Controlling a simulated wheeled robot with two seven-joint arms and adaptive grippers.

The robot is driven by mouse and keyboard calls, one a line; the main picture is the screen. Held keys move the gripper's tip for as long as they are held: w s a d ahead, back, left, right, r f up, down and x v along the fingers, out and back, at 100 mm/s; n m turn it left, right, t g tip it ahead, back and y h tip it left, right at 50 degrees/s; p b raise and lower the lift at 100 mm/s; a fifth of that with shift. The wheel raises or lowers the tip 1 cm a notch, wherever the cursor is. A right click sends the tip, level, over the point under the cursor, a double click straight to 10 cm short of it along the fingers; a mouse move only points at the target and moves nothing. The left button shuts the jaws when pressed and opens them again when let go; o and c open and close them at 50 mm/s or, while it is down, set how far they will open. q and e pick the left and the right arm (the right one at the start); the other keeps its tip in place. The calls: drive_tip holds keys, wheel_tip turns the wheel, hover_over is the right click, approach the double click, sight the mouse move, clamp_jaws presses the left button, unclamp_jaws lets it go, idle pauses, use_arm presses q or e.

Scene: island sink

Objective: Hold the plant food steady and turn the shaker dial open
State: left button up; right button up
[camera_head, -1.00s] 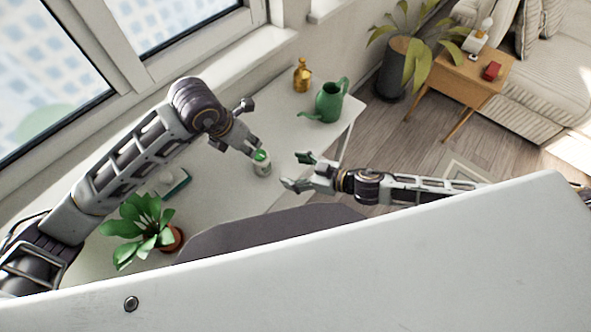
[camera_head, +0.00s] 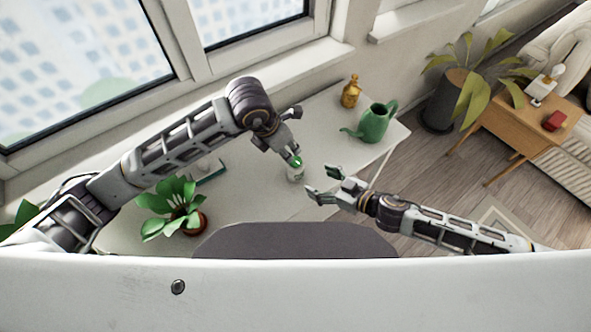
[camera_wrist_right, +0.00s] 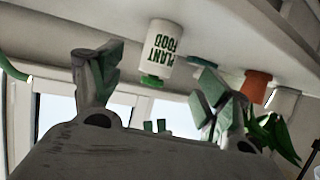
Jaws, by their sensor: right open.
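The plant food (camera_head: 295,174) is a small white shaker with a green top, standing on the white table. In the right wrist view the plant food (camera_wrist_right: 162,44) appears upside down with its label readable and its green dial (camera_wrist_right: 151,80) showing. My left gripper (camera_head: 291,154) is above the shaker, close to its green top; its finger gap and any contact are unclear. My right gripper (camera_head: 322,182) is open and empty, just right of the shaker and apart from it. In the wrist view my right gripper (camera_wrist_right: 155,88) has its two fingers spread with the shaker beyond them.
A green watering can (camera_head: 376,124) and an amber bottle (camera_head: 351,92) stand at the table's back right. A potted plant (camera_head: 174,208) is at left, with a green-edged item (camera_head: 210,170) behind it. A dark chair (camera_head: 290,241) is in front. Bare tabletop lies around the shaker.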

sight(295, 170)
drive_tip(key=shift+x, duration=5.85)
drive_tip(key=shift+a, duration=0.1)
drive_tip(key=c, duration=1.1)
use_arm(q)
drive_tip(key=o, duration=0.5)
use_arm(e)
drive_tip(key=shift+c, duration=0.4)
use_arm(q)
drive_tip(key=shift+w+d+r+m+g+y, duration=0.45)
drive_tip(key=shift+d+r+m, duration=0.1)
drive_tip(key=shift+m, duration=1.25)
drive_tip(key=shift+w+d+r+m+g+y, duration=0.45)
drive_tip(key=shift+w+r+m+g+y, duration=0.1)
drive_tip(key=shift+m, duration=1.25)
drive_tip(key=shift+w+d+r+m+g+y, duration=0.4)
drive_tip(key=shift+d+r+m, duration=0.15)
drive_tip(key=shift+m, duration=1.25)
